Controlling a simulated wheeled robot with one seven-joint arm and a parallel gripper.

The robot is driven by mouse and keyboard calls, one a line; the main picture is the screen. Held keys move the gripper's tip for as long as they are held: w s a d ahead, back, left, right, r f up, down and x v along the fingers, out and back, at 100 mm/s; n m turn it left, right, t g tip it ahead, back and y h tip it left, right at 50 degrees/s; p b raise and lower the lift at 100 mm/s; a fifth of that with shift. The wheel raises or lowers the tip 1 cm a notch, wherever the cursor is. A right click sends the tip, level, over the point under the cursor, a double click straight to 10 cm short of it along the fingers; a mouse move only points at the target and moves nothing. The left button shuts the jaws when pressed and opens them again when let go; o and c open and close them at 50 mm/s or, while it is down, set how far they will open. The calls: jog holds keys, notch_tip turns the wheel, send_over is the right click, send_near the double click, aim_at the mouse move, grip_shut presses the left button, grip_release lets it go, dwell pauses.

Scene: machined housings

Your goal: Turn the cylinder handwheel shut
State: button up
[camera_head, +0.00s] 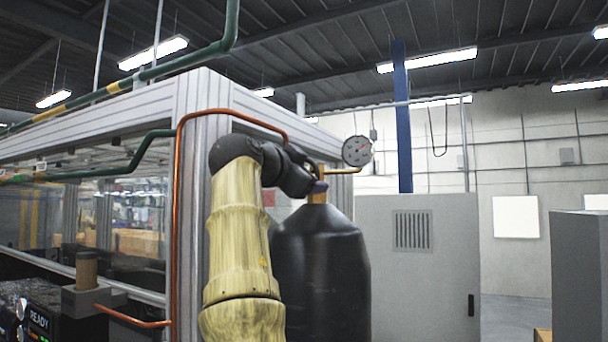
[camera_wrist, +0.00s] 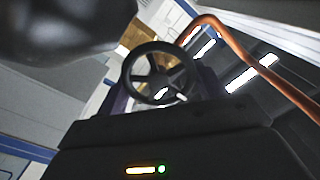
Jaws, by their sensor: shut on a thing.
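The black gas cylinder (camera_head: 320,265) stands upright in the head view, with a brass valve neck (camera_head: 317,197) on top. Its dark shoulder also fills the upper left of the wrist view (camera_wrist: 65,25). The dark spoked handwheel (camera_wrist: 157,72) faces the wrist camera, between the two purplish fingers of my gripper (camera_wrist: 160,88). My gripper is shut on the wheel's rim, one finger at each side. In the head view my gripper (camera_head: 316,180) is at the valve, and my arm's dark wrist hides most of the handwheel.
A round pressure gauge (camera_head: 357,151) on a brass pipe sticks out right of the valve. A copper pipe (camera_head: 178,220) runs up the framed enclosure and over toward the valve; it passes close by in the wrist view (camera_wrist: 250,60). A grey cabinet (camera_head: 420,280) stands behind.

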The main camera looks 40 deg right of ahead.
jog(key=shift+w+f, duration=0.1)
jog(key=shift+f, duration=0.1)
jog(key=o, duration=1)
jog(key=shift+r, duration=0.1)
jog(key=b+v, duration=0.3)
jog(key=v, duration=1.4)
jog(key=shift+a, duration=0.15)
